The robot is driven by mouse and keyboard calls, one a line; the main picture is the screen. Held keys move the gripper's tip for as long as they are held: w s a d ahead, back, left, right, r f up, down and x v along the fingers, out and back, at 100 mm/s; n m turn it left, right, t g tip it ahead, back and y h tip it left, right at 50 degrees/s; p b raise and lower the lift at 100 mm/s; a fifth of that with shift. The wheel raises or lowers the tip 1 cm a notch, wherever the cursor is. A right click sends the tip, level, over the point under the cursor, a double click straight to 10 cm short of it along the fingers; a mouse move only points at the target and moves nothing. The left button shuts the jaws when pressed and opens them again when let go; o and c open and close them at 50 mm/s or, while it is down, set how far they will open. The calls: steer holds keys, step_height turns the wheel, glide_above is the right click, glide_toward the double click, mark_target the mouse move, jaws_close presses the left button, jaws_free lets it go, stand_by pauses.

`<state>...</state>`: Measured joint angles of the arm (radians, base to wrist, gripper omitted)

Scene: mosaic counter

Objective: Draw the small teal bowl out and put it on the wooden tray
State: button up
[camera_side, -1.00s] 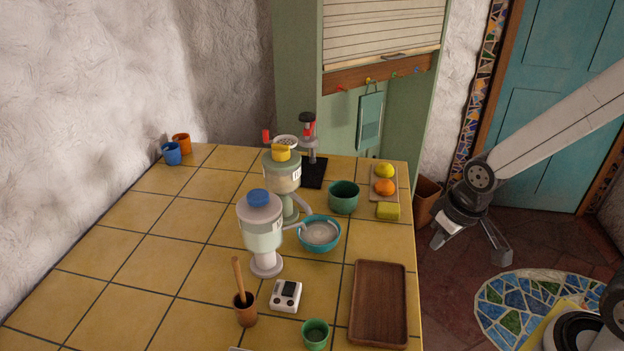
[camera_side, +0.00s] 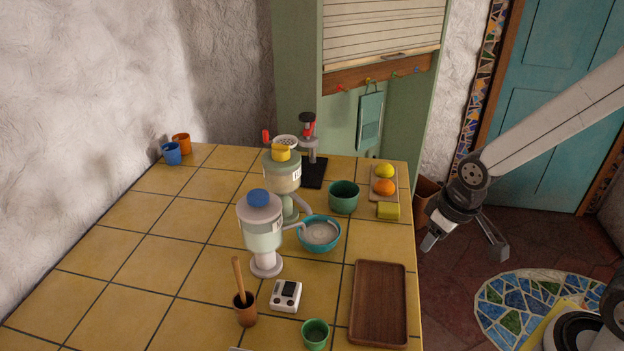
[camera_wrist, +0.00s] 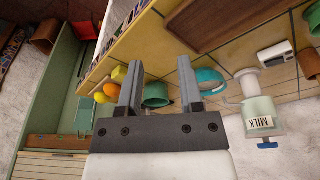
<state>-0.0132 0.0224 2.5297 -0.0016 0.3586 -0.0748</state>
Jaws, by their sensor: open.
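The small teal bowl (camera_side: 320,247) stands on the yellow tiled counter beside the front dispenser (camera_side: 262,235), whose spout reaches to its rim. Its inside looks pale grey; I cannot tell whether it holds anything. It also shows in the wrist view (camera_wrist: 211,74). The wooden tray (camera_side: 378,305) lies at the counter's front right and looks empty; part of it shows in the wrist view (camera_wrist: 215,22). My gripper (camera_side: 465,247) is open and empty, off the counter's right edge, apart from the bowl; its two fingers also show in the wrist view (camera_wrist: 160,68).
A rear dispenser (camera_side: 283,180), a green pot (camera_side: 344,197), a yellow sponge (camera_side: 388,210) and a fruit board stand around the bowl. A white scale (camera_side: 286,296), a mortar (camera_side: 245,310) and a green cup (camera_side: 315,334) are nearer. Counter space left of the dispensers is clear.

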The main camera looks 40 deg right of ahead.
steer(key=w+a+n, duration=0.4)
steer(key=w+n, duration=0.4)
steer(key=n, duration=1.1)
glide_above(332, 242)
steer(key=s, duration=0.2)
steer(key=shift+w+d+f, duration=0.2)
steer(key=shift+w+f, duration=0.05)
steer(key=shift+f, duration=0.3)
steer(key=shift+f, duration=0.1)
steer(key=shift+x, duration=3.8)
steer(key=shift+a, duration=0.15)
jaws_close()
